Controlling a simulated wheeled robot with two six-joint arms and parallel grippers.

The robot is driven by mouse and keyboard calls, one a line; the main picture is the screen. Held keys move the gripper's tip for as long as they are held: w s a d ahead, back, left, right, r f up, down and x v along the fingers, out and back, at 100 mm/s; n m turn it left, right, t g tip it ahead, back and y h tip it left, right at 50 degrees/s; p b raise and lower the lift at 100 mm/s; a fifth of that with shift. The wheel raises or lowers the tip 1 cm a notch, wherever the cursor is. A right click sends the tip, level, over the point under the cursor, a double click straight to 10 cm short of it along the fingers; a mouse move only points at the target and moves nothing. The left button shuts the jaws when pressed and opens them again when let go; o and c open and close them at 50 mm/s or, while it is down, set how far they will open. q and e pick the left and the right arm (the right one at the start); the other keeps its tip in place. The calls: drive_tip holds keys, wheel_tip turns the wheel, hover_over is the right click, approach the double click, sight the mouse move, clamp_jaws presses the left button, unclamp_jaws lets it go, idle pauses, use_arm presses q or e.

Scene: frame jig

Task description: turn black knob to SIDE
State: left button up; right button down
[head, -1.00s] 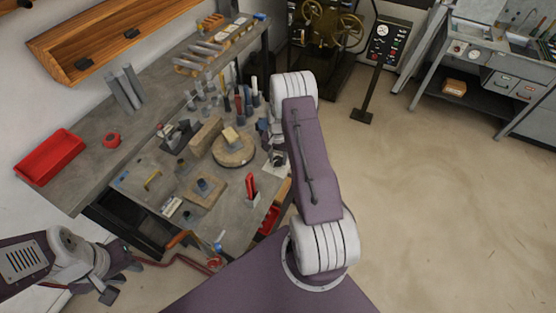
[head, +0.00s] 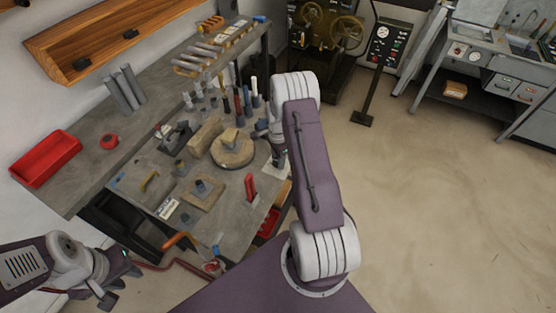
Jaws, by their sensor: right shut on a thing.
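My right gripper (head: 278,152) is at the right edge of the bench, pointing down beside the round wooden disc. It is shut on a small dark thing, apparently the black knob, which the jaws and wrist mostly hide. A small pale plate (head: 280,166) shows just below the jaws. The knob's pointer and the SIDE marking are too small to read. My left gripper (head: 122,284) is at the lower left, off the bench's near edge, with its fingers apart and nothing between them.
The round wooden disc (head: 232,155) carries a block. A red clamp-like thing (head: 250,187) stands near the bench's right edge. Several upright tools stand behind the disc. A red bin (head: 46,158) is at the far left. The floor (head: 440,210) on the right is clear.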

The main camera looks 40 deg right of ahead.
drive_tip(key=shift+m, duration=0.9)
drive_tip(key=c, duration=0.9)
unclamp_jaws()
wheel_tip(320, 180, up, 9)
drive_tip(key=b, duration=0.1)
drive_tip(key=shift+b, duration=0.3)
